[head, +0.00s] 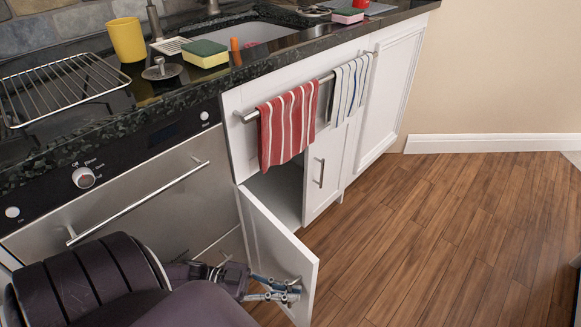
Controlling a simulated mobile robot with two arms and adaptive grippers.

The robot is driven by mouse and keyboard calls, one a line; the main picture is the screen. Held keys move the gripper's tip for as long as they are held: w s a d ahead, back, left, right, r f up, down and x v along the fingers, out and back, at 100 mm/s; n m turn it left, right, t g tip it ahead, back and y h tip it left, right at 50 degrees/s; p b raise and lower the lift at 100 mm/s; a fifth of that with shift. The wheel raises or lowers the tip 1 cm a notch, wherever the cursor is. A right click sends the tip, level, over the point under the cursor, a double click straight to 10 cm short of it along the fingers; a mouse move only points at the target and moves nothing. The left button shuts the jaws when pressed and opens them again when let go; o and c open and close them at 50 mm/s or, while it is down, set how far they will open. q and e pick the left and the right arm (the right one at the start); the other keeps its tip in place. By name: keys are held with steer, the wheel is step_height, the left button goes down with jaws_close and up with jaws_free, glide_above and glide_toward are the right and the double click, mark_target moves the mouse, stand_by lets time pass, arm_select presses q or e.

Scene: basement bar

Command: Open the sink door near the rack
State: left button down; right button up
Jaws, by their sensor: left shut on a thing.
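The white sink door (270,240) stands partly open below the sink (240,42). It is hinged on its left and its free edge swings out toward me. My left gripper (290,288) is shut at the door's outer face, close to the free edge, where the handle would be. Its fingers hide most of the handle. The wire rack (62,88) lies on the counter to the left of the sink. My right gripper is not in view.
The other sink door (322,173) is closed. A red striped towel (287,125) and a white striped towel (350,88) hang on a rail above. A steel dishwasher (130,195) stands left of the open door.

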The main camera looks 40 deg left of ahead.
arm_select(q)
steer(key=c, duration=2.3)
jaws_free()
steer(key=shift+a, duration=0.1)
steer(key=shift+c, duration=0.2)
steer(key=shift+w, duration=0.1)
